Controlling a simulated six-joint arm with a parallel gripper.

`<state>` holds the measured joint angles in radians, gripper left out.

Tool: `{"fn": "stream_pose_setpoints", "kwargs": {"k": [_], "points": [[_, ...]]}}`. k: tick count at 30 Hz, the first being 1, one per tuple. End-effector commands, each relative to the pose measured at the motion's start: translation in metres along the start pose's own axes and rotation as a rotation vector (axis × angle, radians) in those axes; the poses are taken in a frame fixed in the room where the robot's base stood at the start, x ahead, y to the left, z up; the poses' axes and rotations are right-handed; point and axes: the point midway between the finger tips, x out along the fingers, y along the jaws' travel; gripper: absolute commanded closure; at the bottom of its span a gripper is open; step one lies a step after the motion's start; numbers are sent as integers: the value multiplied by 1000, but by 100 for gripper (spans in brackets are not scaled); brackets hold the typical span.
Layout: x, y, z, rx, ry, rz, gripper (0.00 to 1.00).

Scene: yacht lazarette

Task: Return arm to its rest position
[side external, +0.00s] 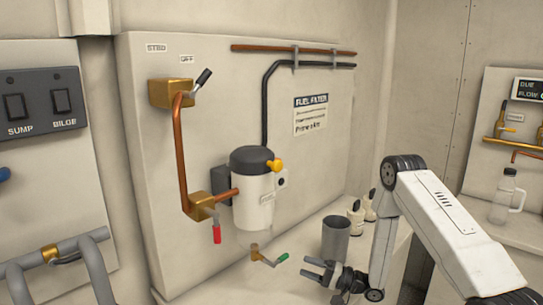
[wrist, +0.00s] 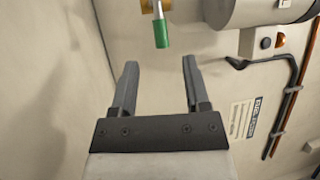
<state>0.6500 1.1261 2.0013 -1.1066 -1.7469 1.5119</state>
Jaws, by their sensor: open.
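My gripper (side external: 318,269) is at the lower middle of the side view, in front of the metal cup and to the right of the green-tipped drain valve lever (side external: 275,260). In the wrist view my gripper (wrist: 158,85) has its two fingers wide apart with nothing between them. The green lever tip (wrist: 162,33) is beyond the fingertips there, apart from them. My white arm comes in from the lower right of the side view.
The fuel filter (side external: 252,195) hangs on the wall panel, with a red-handled valve (side external: 216,233) and a black-handled valve (side external: 202,78) to its left. A metal cup (side external: 335,238) and small bottles (side external: 356,216) stand on the ledge near my gripper. A clear jug (side external: 507,197) stands at right.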

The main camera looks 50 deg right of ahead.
Motion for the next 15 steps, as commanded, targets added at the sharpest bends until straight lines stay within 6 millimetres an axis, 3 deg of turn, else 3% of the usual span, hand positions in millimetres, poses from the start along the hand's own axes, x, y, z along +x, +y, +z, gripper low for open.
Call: {"fn": "stream_pose_setpoints", "kwargs": {"k": [8,15], "points": [[8,-2,-5,-57,20,51,40],[26,-6,-19,-221,82,221,40]]}}
